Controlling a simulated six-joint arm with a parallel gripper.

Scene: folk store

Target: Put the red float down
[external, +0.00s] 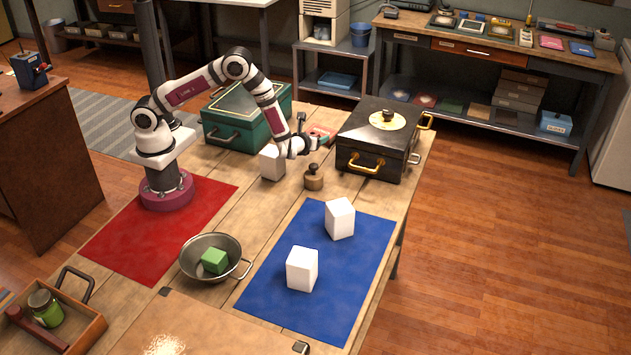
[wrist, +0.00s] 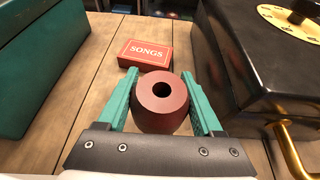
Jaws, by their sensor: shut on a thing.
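The red float (wrist: 162,102), a dark red cylinder with a round hole in its end, is in the wrist view. My gripper (wrist: 163,100) is shut on it, with one teal finger on each side. In the external view my gripper (external: 312,143) is low over the far part of the wooden table, between the green case and the black case. The float is mostly hidden there. I cannot tell whether it touches the table.
The green case (wrist: 38,70) is left and the black case (wrist: 225,60) close right. A red SONGS box (wrist: 145,54) lies beyond the float. A white block (external: 272,162) and a brass weight (external: 313,178) stand nearby. Two white blocks (external: 302,268) stand on the blue mat (external: 345,285).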

